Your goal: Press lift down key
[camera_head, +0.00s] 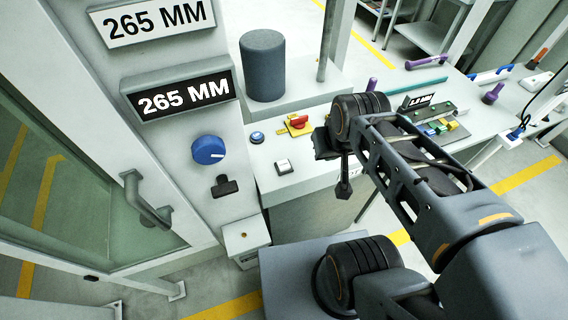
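No key in view carries a readable lift down label. A square pale key with a dark frame (284,167) sits on the light console top, left of my gripper. A round blue button (257,137) and a red knob on a yellow plate (298,122) are behind it. A small pale box (243,235) with a small button on top stands lower, at the post's foot. My gripper (343,188) hangs at the end of my arm over the console's front edge, right of the pale key and apart from it. Its fingers are dark and small, and their opening cannot be made out.
Two "265 MM" signs (184,95), a blue dial (208,150) and a black T-handle (224,185) are on the post at left. A dark grey cylinder (263,66) stands behind the buttons. A glass door (75,190) is at far left. Small coloured blocks (440,127) lie right.

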